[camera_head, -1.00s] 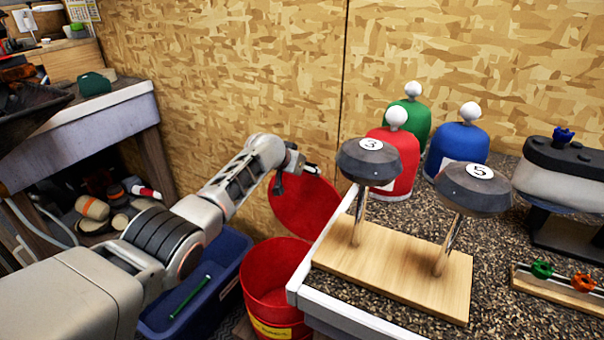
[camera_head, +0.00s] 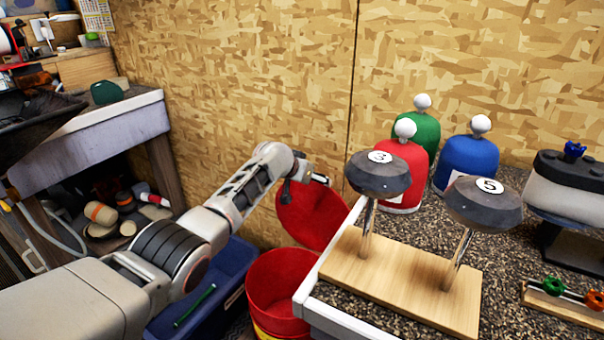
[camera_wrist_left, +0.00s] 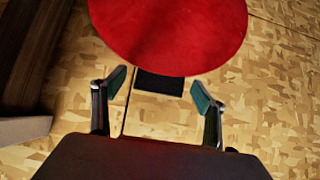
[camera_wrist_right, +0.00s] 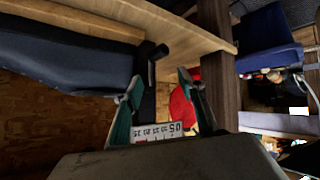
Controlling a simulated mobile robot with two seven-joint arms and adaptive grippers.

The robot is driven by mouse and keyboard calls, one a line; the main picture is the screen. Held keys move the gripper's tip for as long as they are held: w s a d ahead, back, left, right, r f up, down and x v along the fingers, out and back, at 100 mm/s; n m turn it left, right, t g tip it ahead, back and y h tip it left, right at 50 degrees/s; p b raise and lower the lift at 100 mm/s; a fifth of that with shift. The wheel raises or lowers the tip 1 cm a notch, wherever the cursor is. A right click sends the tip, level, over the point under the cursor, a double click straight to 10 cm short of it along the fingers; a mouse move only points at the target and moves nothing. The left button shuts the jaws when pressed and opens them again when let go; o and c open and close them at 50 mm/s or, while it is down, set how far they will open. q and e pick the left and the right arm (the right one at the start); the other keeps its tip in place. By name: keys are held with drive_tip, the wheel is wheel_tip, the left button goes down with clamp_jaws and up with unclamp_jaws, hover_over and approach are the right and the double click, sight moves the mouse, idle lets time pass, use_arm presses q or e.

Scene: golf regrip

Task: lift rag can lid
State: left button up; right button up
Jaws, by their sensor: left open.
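The red rag can (camera_head: 276,285) stands on the floor beside the workbench, its top open. Its round red lid (camera_head: 312,217) stands raised and steeply tilted behind the opening. My left gripper (camera_head: 318,179) is at the lid's upper edge in the head view; contact cannot be told there.
A blue bin (camera_head: 215,290) is left of the can. The chipboard wall (camera_head: 240,80) is close behind the lid.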

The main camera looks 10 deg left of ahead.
use_arm(q)
drive_tip(key=v, duration=1.1)
drive_tip(key=shift+s+r, duration=0.2)
drive_tip(key=shift+s, duration=0.05)
drive_tip(key=shift+a, duration=0.1)
